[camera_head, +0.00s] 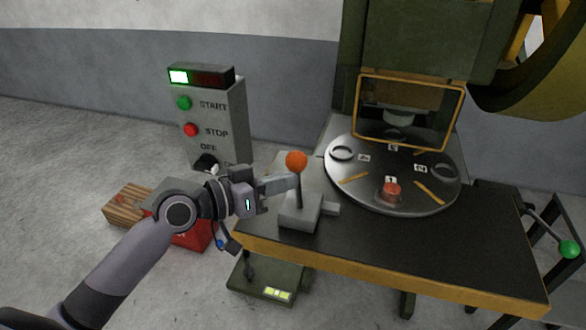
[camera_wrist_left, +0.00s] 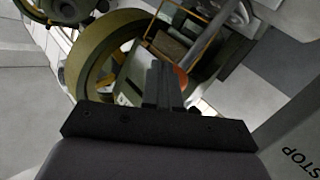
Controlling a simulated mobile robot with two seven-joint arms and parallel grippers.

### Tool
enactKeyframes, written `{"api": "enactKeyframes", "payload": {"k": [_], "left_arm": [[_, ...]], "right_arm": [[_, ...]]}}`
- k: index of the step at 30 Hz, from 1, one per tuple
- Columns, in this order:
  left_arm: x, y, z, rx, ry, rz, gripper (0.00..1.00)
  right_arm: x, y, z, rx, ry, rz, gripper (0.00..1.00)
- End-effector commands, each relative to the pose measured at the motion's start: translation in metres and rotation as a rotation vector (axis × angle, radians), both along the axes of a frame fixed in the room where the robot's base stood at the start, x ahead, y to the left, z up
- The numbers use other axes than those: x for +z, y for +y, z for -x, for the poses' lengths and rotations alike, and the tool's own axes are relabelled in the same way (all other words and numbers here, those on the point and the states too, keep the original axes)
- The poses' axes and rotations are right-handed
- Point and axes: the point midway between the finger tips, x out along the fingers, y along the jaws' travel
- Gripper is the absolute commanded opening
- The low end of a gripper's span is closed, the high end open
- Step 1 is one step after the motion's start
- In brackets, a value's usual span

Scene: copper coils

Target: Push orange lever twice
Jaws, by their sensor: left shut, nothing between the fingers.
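The orange lever is an orange ball knob (camera_head: 296,159) on a thin dark stem, standing nearly upright from a grey box base (camera_head: 300,212) at the left corner of the black table. My left gripper (camera_head: 294,182) is shut and empty. In the head view its fingertips are at the stem just below the knob; I cannot tell whether they touch it. In the left wrist view the shut fingers (camera_wrist_left: 166,85) point ahead, with part of the orange knob (camera_wrist_left: 181,78) showing just to their right and partly hidden behind them. My right gripper is not in view.
A round dial plate (camera_head: 350,185) with a copper-red piece (camera_head: 391,191) lies on the table (camera_head: 400,240) under the green press (camera_head: 425,45). A control panel (camera_head: 215,125) with START and STOP buttons stands at the left. A green-knobbed lever (camera_head: 569,249) is at the right.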

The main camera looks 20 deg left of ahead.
Motion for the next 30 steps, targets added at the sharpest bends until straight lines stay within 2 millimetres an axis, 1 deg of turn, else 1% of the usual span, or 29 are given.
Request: {"api": "enactKeyframes", "payload": {"k": [30], "left_arm": [[0.002,-0.001,-0.012,-0.001,0.001,0.001,0.00]], "right_arm": [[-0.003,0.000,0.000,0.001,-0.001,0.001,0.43]]}}
